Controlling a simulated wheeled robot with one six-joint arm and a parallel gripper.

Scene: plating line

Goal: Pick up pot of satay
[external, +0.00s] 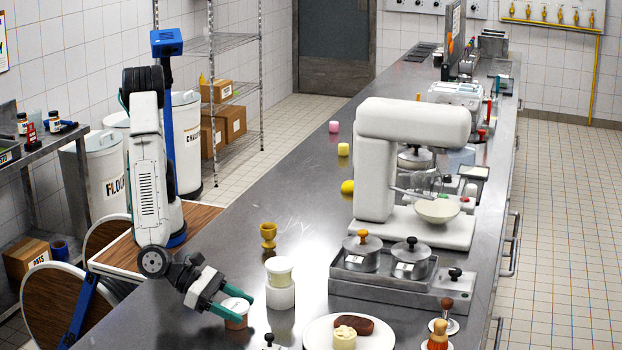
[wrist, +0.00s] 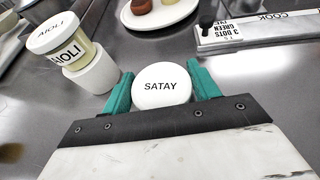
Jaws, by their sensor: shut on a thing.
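The pot of satay (wrist: 160,86) has a white lid with "SATAY" on it. In the external view the pot (external: 236,309) shows a white lid and an orange-brown side, low over the steel counter near its front left. My gripper (external: 224,308) has its green fingers on either side of the pot. In the wrist view my gripper (wrist: 161,92) is shut on it, one finger at each side of the lid. I cannot tell whether the pot's base touches the counter.
An aioli pot (wrist: 60,38) sits on a white stand (wrist: 90,72) close beside the satay pot. A white plate (external: 318,336) with food is to the right. A gold egg cup (external: 268,235) stands behind. A warmer with lidded pots (external: 385,283) and a white mixer (external: 375,165) are farther back.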

